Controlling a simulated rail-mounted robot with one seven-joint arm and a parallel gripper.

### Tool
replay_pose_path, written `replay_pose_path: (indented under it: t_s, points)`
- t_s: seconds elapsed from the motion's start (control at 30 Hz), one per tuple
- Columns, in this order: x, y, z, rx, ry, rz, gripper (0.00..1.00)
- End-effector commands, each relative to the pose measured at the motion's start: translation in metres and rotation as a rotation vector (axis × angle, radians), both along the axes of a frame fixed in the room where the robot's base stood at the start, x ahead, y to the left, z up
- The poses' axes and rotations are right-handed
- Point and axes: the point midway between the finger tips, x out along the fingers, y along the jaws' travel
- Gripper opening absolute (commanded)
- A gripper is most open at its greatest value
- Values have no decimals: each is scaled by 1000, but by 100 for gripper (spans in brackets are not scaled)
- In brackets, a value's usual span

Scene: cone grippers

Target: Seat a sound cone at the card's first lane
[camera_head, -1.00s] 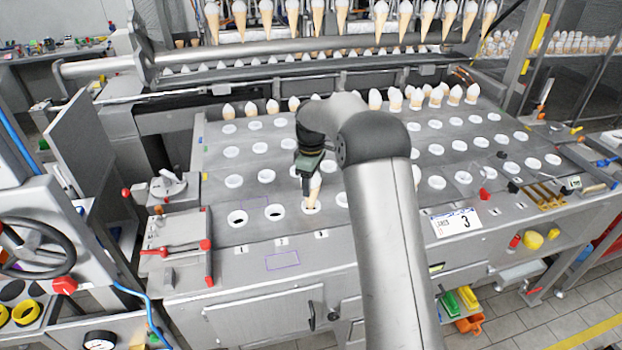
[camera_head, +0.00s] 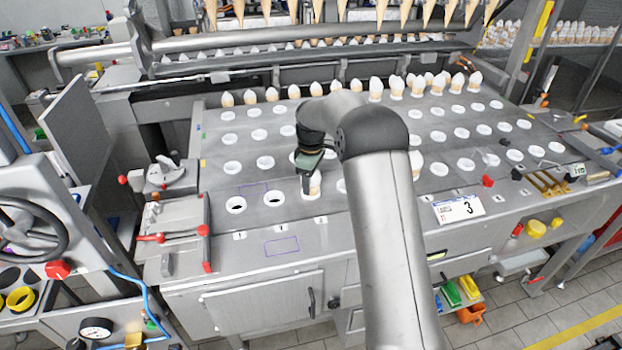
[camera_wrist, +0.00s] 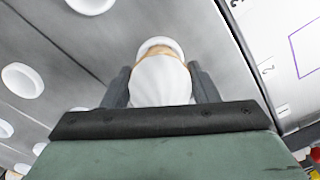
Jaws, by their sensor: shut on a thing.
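My gripper (camera_head: 311,187) is shut on a cone with a white top (camera_head: 316,182), upright at the front row's third ring (camera_head: 314,196), behind the number 3 label. In the wrist view the white top (camera_wrist: 160,82) sits between the two dark fingers of my gripper (camera_wrist: 160,90), with a white ring rim (camera_wrist: 160,44) just beyond it. The cone's lower part is hidden, so how deep it sits I cannot tell. The card (camera_head: 458,208) shows a large 3; its small print is unreadable.
Two empty rings, first (camera_head: 236,205) and second (camera_head: 273,199), lie left of my gripper. Several cones (camera_head: 375,88) stand along the plate's back row. More cones hang from a rail above. My arm hides part of the plate's middle.

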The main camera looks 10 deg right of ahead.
Motion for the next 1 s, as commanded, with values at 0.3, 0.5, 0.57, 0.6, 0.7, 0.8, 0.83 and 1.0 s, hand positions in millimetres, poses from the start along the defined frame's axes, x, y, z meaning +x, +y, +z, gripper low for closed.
replay_pose_path:
  t_s: [0.3, 0.5, 0.57, 0.6, 0.7, 0.8, 0.83, 1.0]
  points:
    - [0, 0, 0, 0, 0, 0, 68]
    - [0, 0, 0, 0, 0, 0, 80]
    - [0, 0, 0, 0, 0, 0, 80]
    - [0, 0, 0, 0, 0, 0, 80]
    - [0, 0, 4, 1, -1, 0, 80]
    - [1, 0, 15, 0, -4, 0, 80]
    - [1, 0, 20, 0, -5, 0, 80]
    - [1, 0, 58, 0, -6, 0, 80]
